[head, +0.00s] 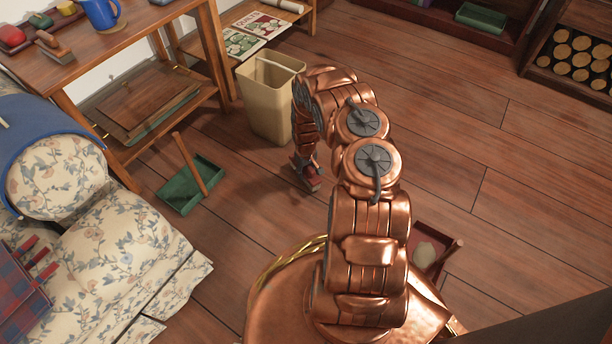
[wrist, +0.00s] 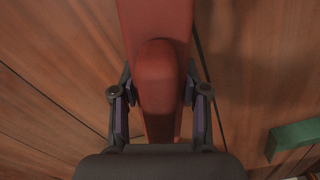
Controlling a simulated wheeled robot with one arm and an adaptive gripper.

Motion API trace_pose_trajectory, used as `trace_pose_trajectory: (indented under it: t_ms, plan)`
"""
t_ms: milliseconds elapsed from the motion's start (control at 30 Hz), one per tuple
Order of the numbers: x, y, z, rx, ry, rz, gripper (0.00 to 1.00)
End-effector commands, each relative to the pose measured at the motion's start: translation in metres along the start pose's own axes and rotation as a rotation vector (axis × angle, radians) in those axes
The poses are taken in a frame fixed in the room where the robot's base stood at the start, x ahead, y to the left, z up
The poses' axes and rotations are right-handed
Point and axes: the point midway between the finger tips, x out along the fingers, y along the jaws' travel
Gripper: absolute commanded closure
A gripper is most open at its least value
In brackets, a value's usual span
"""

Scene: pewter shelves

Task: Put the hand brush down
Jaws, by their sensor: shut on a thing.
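The hand brush (wrist: 163,80) fills the middle of the wrist view as a long reddish-brown body with a rounded raised part. My gripper (wrist: 160,92) is shut on it, one finger at each side. In the head view my gripper (head: 305,164) points down, low over the wooden floor, just right of the cream bin. Only a small part of the brush (head: 313,186) shows below it there. I cannot tell whether the brush touches the floor.
A cream bin (head: 266,108) stands close left of my gripper. A green dustpan (head: 178,195) with a wooden handle lies further left, by the floral armchair (head: 120,235). A red tray (head: 425,238) lies near my base. The floor (head: 470,130) to the right is clear.

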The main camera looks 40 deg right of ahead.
Motion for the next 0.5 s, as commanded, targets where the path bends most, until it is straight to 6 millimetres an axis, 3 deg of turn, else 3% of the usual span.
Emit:
trace_pose_trajectory:
  t_ms: [100, 500]
  plan:
    - [0.0177, 0.0005, 0.0000, 0.001, 0.000, 0.000, 1.00]
    - [0.0199, 0.0000, -0.0003, 0.000, 0.001, 0.000, 1.00]
